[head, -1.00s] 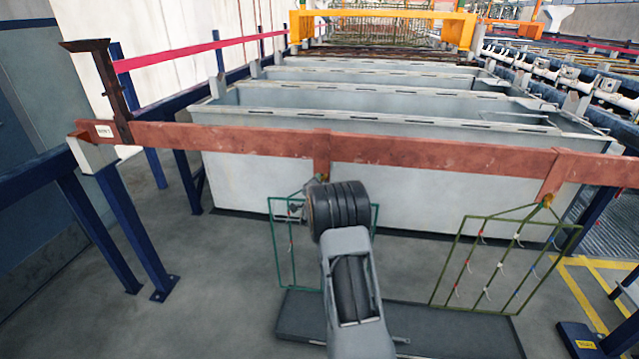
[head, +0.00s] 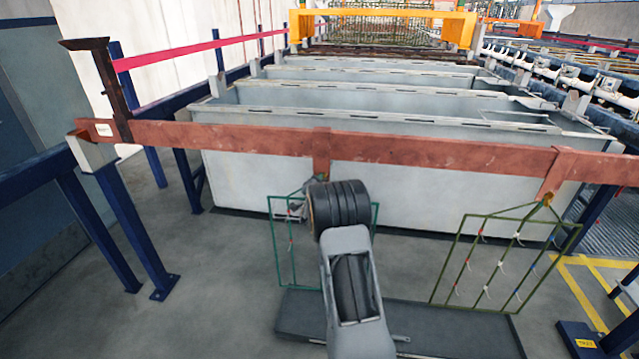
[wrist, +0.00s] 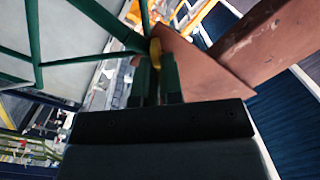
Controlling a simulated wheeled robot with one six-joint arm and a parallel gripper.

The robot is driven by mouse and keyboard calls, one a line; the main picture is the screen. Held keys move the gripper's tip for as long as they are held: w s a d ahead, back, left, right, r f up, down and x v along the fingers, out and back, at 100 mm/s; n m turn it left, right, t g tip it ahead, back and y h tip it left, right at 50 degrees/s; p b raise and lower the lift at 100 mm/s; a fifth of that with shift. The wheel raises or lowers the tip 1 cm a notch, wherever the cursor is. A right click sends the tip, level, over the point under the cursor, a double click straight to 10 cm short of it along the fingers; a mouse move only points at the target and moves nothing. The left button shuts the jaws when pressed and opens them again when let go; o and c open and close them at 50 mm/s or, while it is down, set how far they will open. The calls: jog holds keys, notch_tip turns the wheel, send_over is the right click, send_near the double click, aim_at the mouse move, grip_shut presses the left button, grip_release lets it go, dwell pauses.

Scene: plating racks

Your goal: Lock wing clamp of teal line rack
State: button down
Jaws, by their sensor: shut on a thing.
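The teal line rack (head: 273,250) hangs from the copper-red bar (head: 430,152), left of the middle in the head view. My arm covers much of it. In the wrist view its teal frame (wrist: 100,22) runs up to the bar's brown hanger (wrist: 200,62). The yellow wing clamp (wrist: 155,48) sits where the frame meets the hanger. My gripper (wrist: 156,66) is shut on the wing clamp, with a finger on each side of it. In the head view the fingers are hidden behind my wrist. Whether the clamp is turned to locked cannot be told.
A green rack (head: 505,262) with its own yellow clamp (head: 547,199) hangs to the right. A dark tray (head: 460,330) lies on the floor below the racks. Grey tanks (head: 260,180) stand close behind the bar. Blue posts (head: 140,235) stand at the left.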

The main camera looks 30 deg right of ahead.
jog(key=shift+d+n+b, duration=0.1)
jog(key=shift+n+b, duration=2.8)
jog(key=shift+n, duration=1.4)
jog(key=c, duration=1.3)
grip_release()
jog(key=shift+o, duration=0.2)
jog(key=shift+s, duration=0.1)
jog(key=b+v, duration=0.1)
jog(key=v, duration=1.2)
jog(key=shift+s+a+b, duration=0.15)
jog(key=shift+a+b, duration=0.15)
jog(key=shift+b, duration=0.05)
